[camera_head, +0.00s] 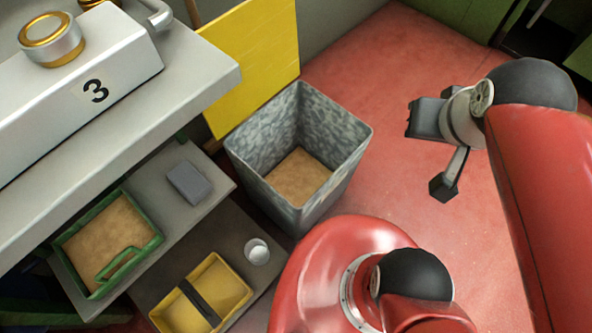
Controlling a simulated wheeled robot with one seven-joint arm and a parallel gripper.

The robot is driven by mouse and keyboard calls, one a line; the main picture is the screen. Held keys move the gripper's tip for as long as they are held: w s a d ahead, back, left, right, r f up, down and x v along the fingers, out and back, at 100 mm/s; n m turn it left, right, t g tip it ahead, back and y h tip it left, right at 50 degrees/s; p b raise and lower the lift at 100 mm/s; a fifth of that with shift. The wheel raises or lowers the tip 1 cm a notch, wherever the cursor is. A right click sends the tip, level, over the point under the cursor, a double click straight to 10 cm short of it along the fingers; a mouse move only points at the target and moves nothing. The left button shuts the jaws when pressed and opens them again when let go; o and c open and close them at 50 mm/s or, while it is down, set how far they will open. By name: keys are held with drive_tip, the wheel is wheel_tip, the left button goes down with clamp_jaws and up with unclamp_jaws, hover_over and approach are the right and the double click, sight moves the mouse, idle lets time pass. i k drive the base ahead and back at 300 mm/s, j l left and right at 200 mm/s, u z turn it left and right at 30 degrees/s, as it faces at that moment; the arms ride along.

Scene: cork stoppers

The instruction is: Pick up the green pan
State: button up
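The green pan (142,214) is a shallow rectangular tray with a green rim, a brown inside and a green loop handle at its near right. It sits on the upper of two low grey shelves at the lower left, partly under the overhanging counter. My gripper (432,152) is at the upper right, over the red floor, far from the pan. Its two dark fingers are spread apart with nothing between them.
A tall grey bin (333,168) stands between the shelves and my gripper. A grey block (189,184) lies near the pan. A yellow caddy (226,283) and a small white cup (256,252) are on the lower shelf. The counter (190,70) overhangs the shelves.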

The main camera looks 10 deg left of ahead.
sight(112, 239)
drive_tip(key=u, duration=2.85)
